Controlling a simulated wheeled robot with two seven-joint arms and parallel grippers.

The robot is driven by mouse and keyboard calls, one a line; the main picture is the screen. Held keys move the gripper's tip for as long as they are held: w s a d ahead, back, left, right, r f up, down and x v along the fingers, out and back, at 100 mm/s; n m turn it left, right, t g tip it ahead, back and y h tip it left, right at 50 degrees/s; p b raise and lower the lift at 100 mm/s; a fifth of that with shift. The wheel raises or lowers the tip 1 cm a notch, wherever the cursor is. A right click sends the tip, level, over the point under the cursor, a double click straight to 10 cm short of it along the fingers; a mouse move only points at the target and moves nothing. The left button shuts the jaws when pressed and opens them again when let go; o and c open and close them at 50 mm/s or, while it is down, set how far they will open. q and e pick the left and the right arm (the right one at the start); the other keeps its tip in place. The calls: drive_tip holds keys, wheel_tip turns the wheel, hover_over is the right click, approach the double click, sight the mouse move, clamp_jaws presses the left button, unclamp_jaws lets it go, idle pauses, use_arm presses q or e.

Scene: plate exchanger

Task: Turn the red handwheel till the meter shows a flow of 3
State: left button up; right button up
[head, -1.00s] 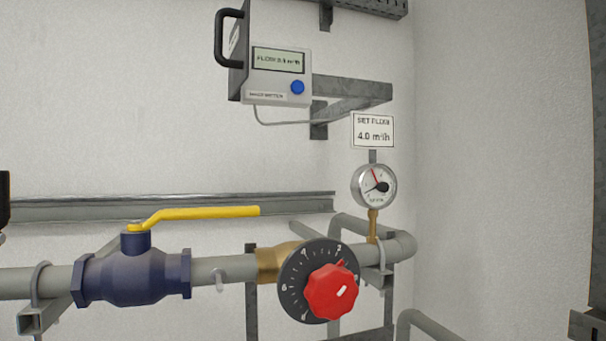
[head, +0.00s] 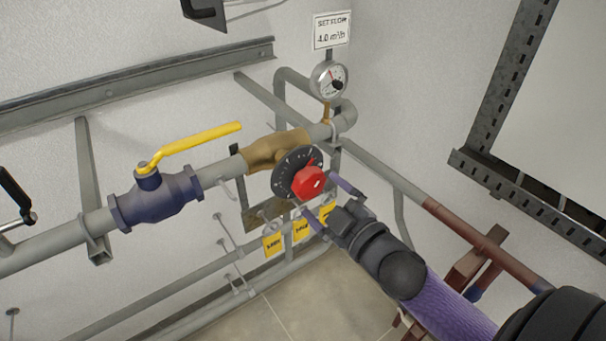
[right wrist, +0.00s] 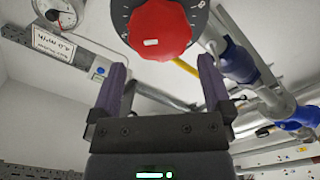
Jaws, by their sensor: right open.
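The red handwheel (head: 309,183) with a white mark sits on a black numbered dial (head: 284,171) on the brass valve (head: 277,150). My right gripper (head: 330,204) is open, its two purple fingers spread close to the wheel, with nothing between them. In the right wrist view the wheel (right wrist: 158,30) lies beyond the fingertips, roughly centred between them; contact cannot be told. The meter (head: 206,12) is cut off at the top of the head view, so its display is hidden. My left gripper is not in view.
A blue valve with a yellow lever (head: 195,146) is left of the wheel. Yellow tags (head: 300,228) hang below it. A pipe (head: 385,175) runs behind the gripper at right.

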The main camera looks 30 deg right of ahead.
sight(310, 187)
drive_tip(key=w, duration=0.5)
drive_tip(key=shift+w+a+p, duration=0.1)
drive_tip(key=shift+a+p, duration=0.15)
drive_tip(key=shift+p, duration=0.05)
drive_tip(key=c, duration=0.9)
